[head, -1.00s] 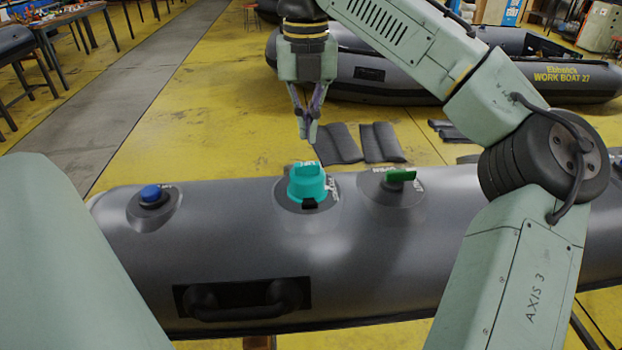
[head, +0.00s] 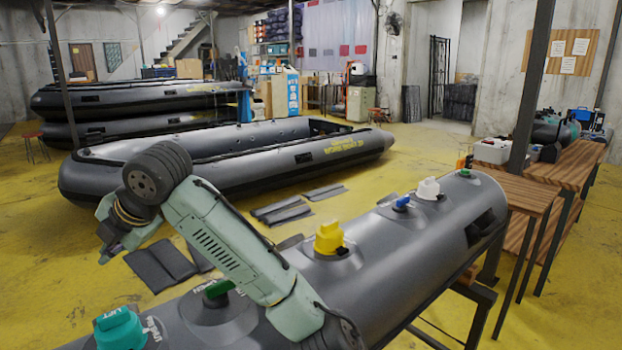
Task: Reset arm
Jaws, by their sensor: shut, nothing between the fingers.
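My gripper (head: 104,257) is at the left of the head view, at the end of my folded arm. It is small here and points down and away; its fingers look shut with nothing in them. It is in the air above the yellow floor, apart from the grey inflatable tube (head: 405,235). On the tube are a teal valve cap (head: 119,329) at the lower left, a green valve handle (head: 217,289), a yellow valve cap (head: 328,238), a blue cap (head: 401,203) and a white cap (head: 428,188). My arm crosses in front of the tube between the green and yellow ones.
A grey work boat (head: 240,145) lies on the floor behind, with stacked boats (head: 150,97) farther back. Dark pads (head: 160,266) lie on the floor near my arm. Wooden tables (head: 545,175) stand at the right.

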